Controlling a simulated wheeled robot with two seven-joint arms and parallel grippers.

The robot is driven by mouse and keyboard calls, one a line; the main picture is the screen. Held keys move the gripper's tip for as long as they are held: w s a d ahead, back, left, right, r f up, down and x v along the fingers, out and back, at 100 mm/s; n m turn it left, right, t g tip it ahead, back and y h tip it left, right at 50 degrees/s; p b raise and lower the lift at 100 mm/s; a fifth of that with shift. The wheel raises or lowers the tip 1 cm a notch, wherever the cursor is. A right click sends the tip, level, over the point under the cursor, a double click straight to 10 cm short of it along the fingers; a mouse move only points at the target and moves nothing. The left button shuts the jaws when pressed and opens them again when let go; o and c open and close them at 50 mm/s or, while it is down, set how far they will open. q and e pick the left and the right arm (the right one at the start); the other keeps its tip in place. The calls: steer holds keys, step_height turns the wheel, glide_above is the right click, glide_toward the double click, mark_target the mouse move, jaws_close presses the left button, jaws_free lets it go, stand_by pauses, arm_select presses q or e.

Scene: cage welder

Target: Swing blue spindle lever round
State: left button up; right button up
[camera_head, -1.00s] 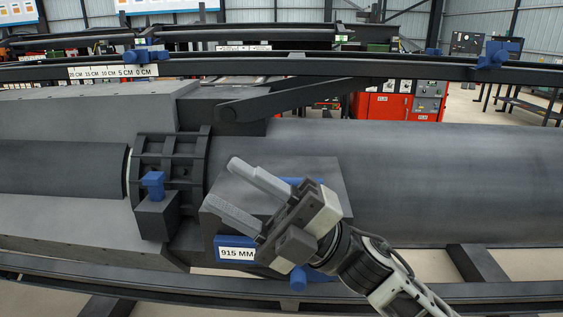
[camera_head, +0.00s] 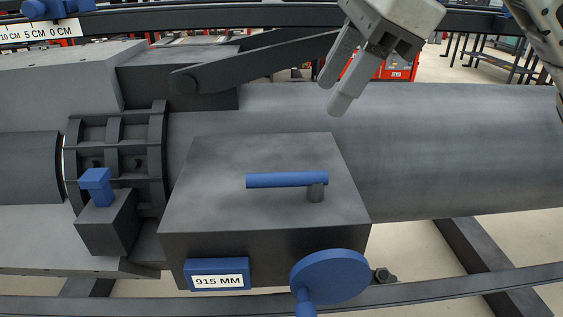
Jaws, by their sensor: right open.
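My left gripper is not in view. I cannot tell for certain whether this bar is the spindle lever.
A blue handwheel (camera_head: 330,277) with a knob is on the box's front, beside a blue "915 MM" plate (camera_head: 217,274). A smaller blue clamp handle (camera_head: 96,186) stands at left by the ribbed collar (camera_head: 118,150). A large grey cylinder (camera_head: 440,150) runs behind the box.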

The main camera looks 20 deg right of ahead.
mark_target(280, 174)
steer(key=x, duration=1.4)
steer(key=shift+a+f, duration=0.15)
steer(key=shift+f, duration=0.15)
jaws_close()
